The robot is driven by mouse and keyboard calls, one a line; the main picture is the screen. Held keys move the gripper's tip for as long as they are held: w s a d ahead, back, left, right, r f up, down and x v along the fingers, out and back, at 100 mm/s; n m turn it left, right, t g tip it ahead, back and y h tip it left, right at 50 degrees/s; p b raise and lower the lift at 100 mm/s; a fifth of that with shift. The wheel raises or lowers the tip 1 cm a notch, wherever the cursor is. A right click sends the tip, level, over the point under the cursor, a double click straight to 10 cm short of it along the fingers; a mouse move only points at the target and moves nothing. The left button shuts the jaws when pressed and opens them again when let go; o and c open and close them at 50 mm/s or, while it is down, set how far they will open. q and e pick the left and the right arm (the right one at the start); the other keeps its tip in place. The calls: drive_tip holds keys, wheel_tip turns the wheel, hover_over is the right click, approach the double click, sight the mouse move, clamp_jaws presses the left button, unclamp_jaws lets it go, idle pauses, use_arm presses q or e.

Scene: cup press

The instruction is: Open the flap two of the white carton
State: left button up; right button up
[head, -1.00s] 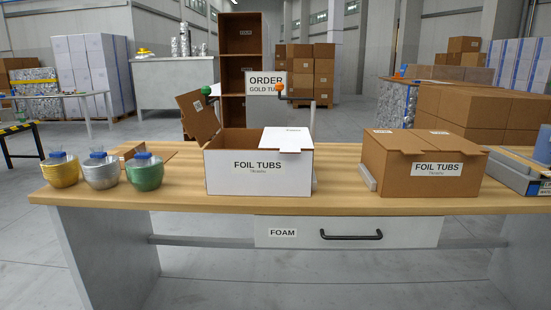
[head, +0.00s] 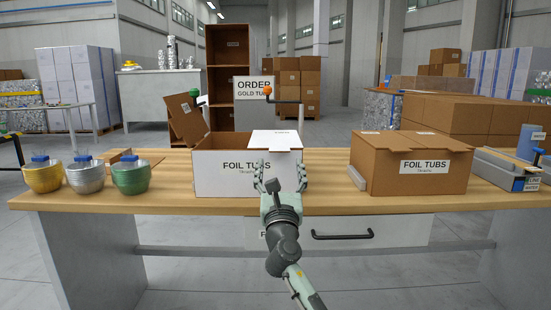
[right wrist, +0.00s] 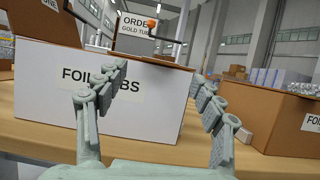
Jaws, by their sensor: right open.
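The white carton (head: 225,185), labelled FOIL TUBS, stands on the wooden table. A brown flap (head: 187,122) stands raised at its left. A white flap (head: 275,139) lies over the right part of the top; the left part is open. My right gripper (head: 281,172) is open and empty in front of the carton's right front, with its fingers pointing towards it. In the right wrist view the carton (right wrist: 45,100) fills the left half, and the open gripper (right wrist: 160,82) has no object between its fingers. My left gripper is out of view.
A brown carton (head: 408,174) stands to the right on the table (head: 160,203). Gold, silver (head: 85,178) and green tub stacks stand at the left. An orange-knobbed crank (head: 268,91) and an ORDER sign (head: 253,87) rise behind the white carton.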

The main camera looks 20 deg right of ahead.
drive_tip(key=shift+x, duration=2.35)
drive_tip(key=shift+f, duration=0.1)
drive_tip(key=shift+c, duration=0.2)
clamp_jaws()
drive_tip(key=shift+d, duration=0.1)
